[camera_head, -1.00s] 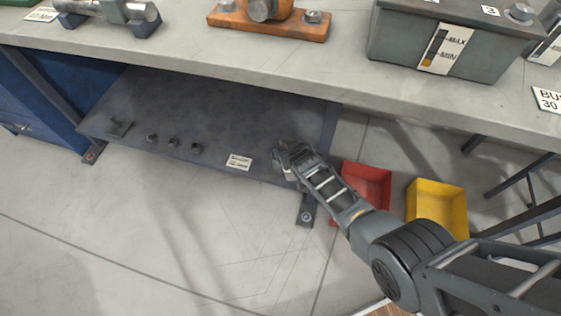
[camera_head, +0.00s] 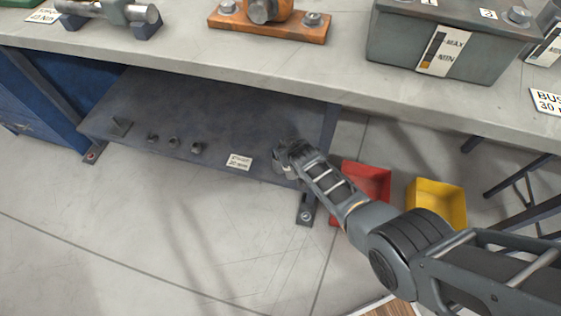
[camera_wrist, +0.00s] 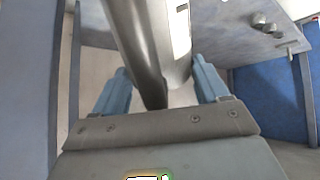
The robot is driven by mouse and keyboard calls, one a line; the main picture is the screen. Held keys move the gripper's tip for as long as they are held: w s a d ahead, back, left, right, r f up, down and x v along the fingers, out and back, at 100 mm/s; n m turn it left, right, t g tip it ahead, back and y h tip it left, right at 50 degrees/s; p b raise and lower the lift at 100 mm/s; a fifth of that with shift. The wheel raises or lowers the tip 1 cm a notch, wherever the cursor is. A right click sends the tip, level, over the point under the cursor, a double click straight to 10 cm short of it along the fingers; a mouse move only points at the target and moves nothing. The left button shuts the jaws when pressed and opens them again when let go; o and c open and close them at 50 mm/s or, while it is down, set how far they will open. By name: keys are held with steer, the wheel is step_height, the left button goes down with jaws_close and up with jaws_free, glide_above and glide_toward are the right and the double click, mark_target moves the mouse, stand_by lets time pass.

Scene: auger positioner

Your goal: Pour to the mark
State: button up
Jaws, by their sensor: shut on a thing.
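My gripper (camera_wrist: 162,88) has two blue fingers. It is shut on a dark grey, rounded metal vessel (camera_wrist: 135,35) with a pale side and a white label strip, which fills the upper middle of the wrist view. In the head view my gripper (camera_head: 289,158) is at the right front of the low shelf, below the bench top. The held vessel is hardly visible there, and its contents are hidden. A grey box (camera_head: 400,40) with a MAX/MIN gauge (camera_head: 441,50) stands on the bench at upper right. I cannot tell the level inside it.
The dark low shelf (camera_head: 220,105) carries several small fittings and a label (camera_head: 239,161). The bench top (camera_head: 200,50) overhangs it. A red bin (camera_head: 368,182) and a yellow bin (camera_head: 437,200) sit right of my gripper. An orange bearing block (camera_head: 270,22) stands on the bench. Floor in front is clear.

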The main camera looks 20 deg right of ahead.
steer(key=shift+w+r, duration=0.1)
steer(key=shift+r, duration=0.05)
stand_by(0.3)
steer(key=shift+w+r+g, duration=0.1)
steer(key=shift+w+g, duration=0.05)
steer(key=shift+g, duration=0.15)
steer(key=shift+w+r, duration=0.1)
stand_by(1.0)
steer(key=shift+s+f+t+b, duration=0.25)
steer(key=shift+s+f+b, duration=0.05)
steer(key=shift+f+b, duration=0.3)
steer(key=shift+s+f+t+b, duration=0.3)
steer(key=shift+f+b, duration=0.15)
steer(key=shift+b, duration=0.15)
steer(key=shift+s+f+t+b, duration=0.2)
steer(key=shift+t+b, duration=0.35)
steer(key=shift+b, duration=0.4)
steer(key=shift+r, duration=0.25)
steer(key=shift+f, duration=0.1)
